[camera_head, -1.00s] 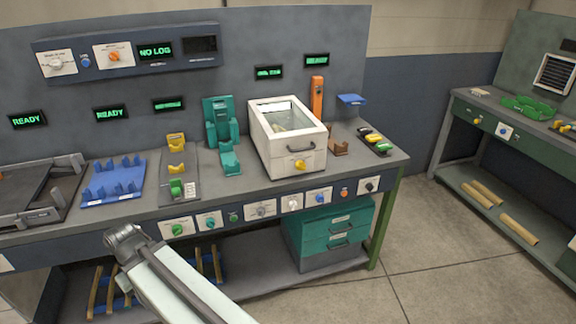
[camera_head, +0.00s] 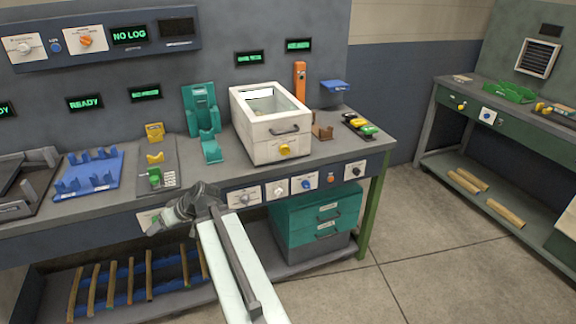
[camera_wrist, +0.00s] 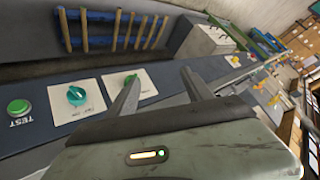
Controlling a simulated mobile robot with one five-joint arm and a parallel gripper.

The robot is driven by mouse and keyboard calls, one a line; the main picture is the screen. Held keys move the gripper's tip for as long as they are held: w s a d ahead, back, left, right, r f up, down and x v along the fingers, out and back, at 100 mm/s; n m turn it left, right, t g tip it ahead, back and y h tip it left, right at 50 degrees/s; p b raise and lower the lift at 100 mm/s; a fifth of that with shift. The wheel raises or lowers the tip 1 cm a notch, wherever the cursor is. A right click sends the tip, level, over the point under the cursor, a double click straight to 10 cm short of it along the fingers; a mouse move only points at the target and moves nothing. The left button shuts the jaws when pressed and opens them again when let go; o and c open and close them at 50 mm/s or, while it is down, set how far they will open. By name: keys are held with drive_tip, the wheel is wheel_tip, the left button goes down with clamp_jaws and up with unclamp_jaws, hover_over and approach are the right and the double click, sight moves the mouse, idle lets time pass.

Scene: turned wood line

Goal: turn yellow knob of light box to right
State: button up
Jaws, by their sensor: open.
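My gripper (camera_head: 160,224) is in front of the bench's front edge, to the left of and below the box, and apart from the knob. In the wrist view my gripper (camera_wrist: 160,76) is open, with nothing between its fingers. I cannot make out the yellow knob in the wrist view.
Front-panel knobs (camera_head: 307,184) line the bench edge, with teal drawers (camera_head: 318,222) below. A teal stand (camera_head: 203,118) is left of the box; a brown holder (camera_head: 322,132) is right. In the wrist view a green button (camera_wrist: 19,107) and teal knob (camera_wrist: 76,96) are near.

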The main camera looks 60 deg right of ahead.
drive_tip(key=s+d+m+t+h+b, duration=0.2)
drive_tip(key=d+t, duration=0.1)
drive_tip(key=d, duration=0.9)
drive_tip(key=m+t+h+b, duration=0.3)
drive_tip(key=m+h+b, duration=0.3)
drive_tip(key=h, duration=0.6)
approach(287, 153)
drive_tip(key=w+p, duration=0.1)
drive_tip(key=p, duration=0.1)
drive_tip(key=shift+m, duration=0.4)
drive_tip(key=x, duration=0.8)
drive_tip(key=shift+w+d+r, duration=0.15)
drive_tip(key=shift+d+r, duration=0.05)
drive_tip(key=shift+d, duration=0.2)
drive_tip(key=shift+c, duration=0.3)
clamp_jaws()
